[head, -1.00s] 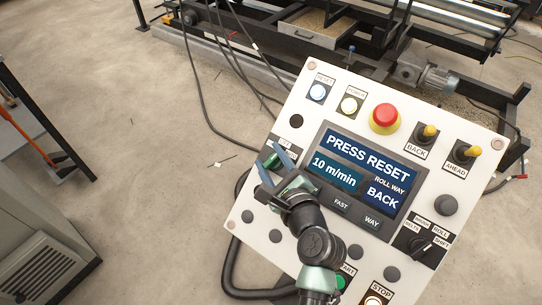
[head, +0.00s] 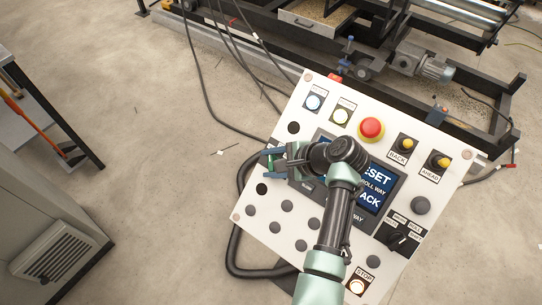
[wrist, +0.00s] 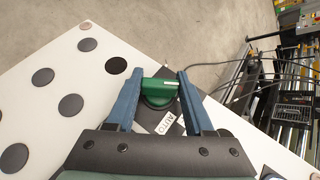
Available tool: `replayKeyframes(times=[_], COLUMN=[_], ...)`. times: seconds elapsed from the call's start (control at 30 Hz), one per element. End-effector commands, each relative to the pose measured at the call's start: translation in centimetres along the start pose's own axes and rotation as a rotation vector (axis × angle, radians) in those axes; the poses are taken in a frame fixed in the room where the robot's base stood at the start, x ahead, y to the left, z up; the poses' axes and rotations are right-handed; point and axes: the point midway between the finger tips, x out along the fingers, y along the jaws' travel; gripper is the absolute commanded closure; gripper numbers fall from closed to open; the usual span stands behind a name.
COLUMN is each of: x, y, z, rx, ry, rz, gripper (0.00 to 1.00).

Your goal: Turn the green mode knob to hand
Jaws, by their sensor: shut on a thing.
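The green mode knob (wrist: 160,92) shows in the wrist view near a corner of the white control panel (wrist: 98,62). It has a raised grip bar lying about level in the picture, with a pale line on it. A white label reading AUTO (wrist: 166,122) is just below it; other lettering is partly hidden. My gripper (wrist: 156,84) has its two blue fingers on either side of the knob and is shut on it. In the head view my gripper (head: 270,162) is at the panel's left edge, and the knob is largely hidden by it.
My arm covers part of the screen (head: 376,190). A machine frame stands behind; bare floor lies left.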

Motion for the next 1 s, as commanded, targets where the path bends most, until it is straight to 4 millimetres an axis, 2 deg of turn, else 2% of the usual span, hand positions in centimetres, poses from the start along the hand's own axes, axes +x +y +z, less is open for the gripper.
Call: replayKeyframes(times=[0.4, 0.97, 1.0], x=[-0.02, 0.05, 0.05], y=[-0.04, 0.04, 0.04], z=[-0.07, -0.10, -0.09], rx=[-0.096, -0.110, -0.110], ry=[0.003, 0.004, 0.004], rz=[0.161, 0.183, 0.183], gripper=[1.00, 1.00, 0.40])
